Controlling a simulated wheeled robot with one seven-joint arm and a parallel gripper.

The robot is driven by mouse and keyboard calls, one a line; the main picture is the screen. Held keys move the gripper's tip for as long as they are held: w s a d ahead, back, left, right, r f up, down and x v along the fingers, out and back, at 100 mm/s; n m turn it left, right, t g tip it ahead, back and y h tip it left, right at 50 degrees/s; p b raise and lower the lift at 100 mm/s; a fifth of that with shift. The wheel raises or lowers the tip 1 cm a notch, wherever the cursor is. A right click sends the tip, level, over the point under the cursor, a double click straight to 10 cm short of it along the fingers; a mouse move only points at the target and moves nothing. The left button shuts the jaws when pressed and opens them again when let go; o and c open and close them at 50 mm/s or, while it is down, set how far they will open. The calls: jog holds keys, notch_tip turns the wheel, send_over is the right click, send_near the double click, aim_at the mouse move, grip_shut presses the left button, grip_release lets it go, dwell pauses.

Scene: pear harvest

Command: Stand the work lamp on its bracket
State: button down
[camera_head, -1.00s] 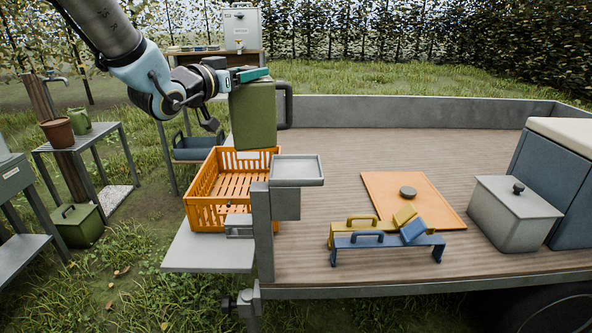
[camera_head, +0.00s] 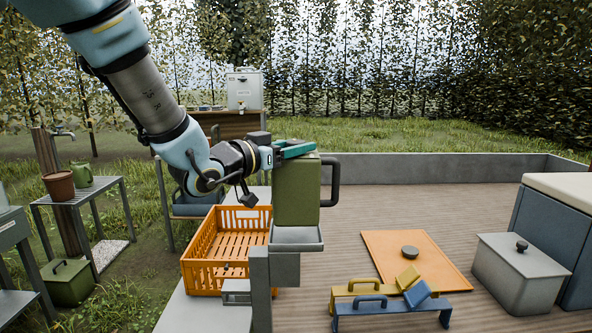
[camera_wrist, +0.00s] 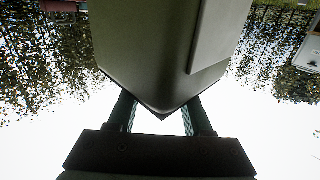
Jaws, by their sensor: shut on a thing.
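The work lamp (camera_head: 297,193) is an olive-green box with a dark handle on its right side, and it is upright. My gripper (camera_head: 294,149) is shut on its top end. In the wrist view the lamp (camera_wrist: 165,45) fills the space between my two fingers (camera_wrist: 160,118). The bracket (camera_head: 296,247) is a grey shallow tray on a post at the trailer's left edge. The lamp's lower end is right over the tray, at its back part in the head view. I cannot tell whether it touches the tray floor.
On the trailer bed are blue (camera_head: 392,307) and yellow (camera_head: 345,292) handled racks, an orange board (camera_head: 432,247) and a grey lidded box (camera_head: 518,275).

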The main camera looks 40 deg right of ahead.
jog(key=shift+f, duration=2.15)
jog(key=c, duration=0.8)
grip_release()
jog(key=shift+f, duration=0.15)
jog(key=o, duration=0.5)
jog(key=shift+r+p, duration=0.25)
jog(key=shift+p, duration=0.05)
jog(key=a+b, duration=0.1)
jog(key=a, duration=0.3)
jog(key=a+b, duration=0.1)
jog(key=a, duration=0.3)
jog(key=s+a+b, duration=0.1)
jog(key=a, duration=0.3)
jog(key=shift+s+f+b, duration=0.1)
jog(key=shift+b, duration=0.25)
